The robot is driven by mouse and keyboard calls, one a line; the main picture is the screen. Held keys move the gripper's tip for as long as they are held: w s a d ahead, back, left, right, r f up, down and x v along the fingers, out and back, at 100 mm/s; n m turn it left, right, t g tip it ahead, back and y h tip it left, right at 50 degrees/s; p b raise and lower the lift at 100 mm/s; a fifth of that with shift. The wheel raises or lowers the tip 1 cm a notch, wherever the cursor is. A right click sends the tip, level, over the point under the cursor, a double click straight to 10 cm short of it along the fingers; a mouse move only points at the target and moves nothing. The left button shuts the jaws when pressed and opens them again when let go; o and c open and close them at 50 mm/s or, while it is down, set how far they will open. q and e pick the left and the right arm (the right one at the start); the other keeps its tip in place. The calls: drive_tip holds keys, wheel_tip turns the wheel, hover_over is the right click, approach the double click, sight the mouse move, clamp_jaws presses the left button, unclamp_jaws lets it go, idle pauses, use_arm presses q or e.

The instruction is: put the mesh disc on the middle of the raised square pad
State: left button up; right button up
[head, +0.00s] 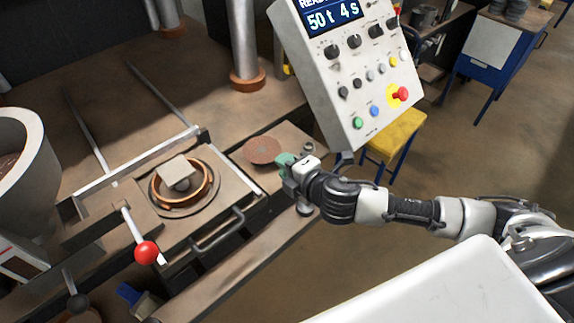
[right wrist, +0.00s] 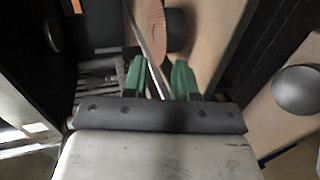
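The mesh disc (head: 263,150) is a round reddish-brown sheet lying near the table's right end. In the right wrist view the disc (right wrist: 152,22) shows at a steep slant beyond the fingertips. My right gripper (head: 287,161) is just right of the disc's edge, its green fingers partly hidden by the hand. In the right wrist view my right gripper (right wrist: 160,80) has its fingers apart. A thin pale strip runs between them; I cannot tell whether it is the disc's rim. My left gripper is out of view.
A tilted control box (head: 350,75) with knobs overhangs the right gripper. A lever with a red ball (head: 146,253) and a bar handle (head: 217,232) stand before the ring. A pale frame rail (head: 135,162) runs behind it. A dark round piece (right wrist: 176,30) is beside the disc.

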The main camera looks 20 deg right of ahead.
sight(268, 156)
drive_tip(key=shift+b+x, duration=0.35)
drive_tip(key=shift+x, duration=2.1)
drive_tip(key=shift+c, duration=1.4)
drive_tip(key=shift+c, duration=0.4)
clamp_jaws()
drive_tip(key=shift+s+f, duration=0.1)
drive_tip(key=shift+f, duration=0.05)
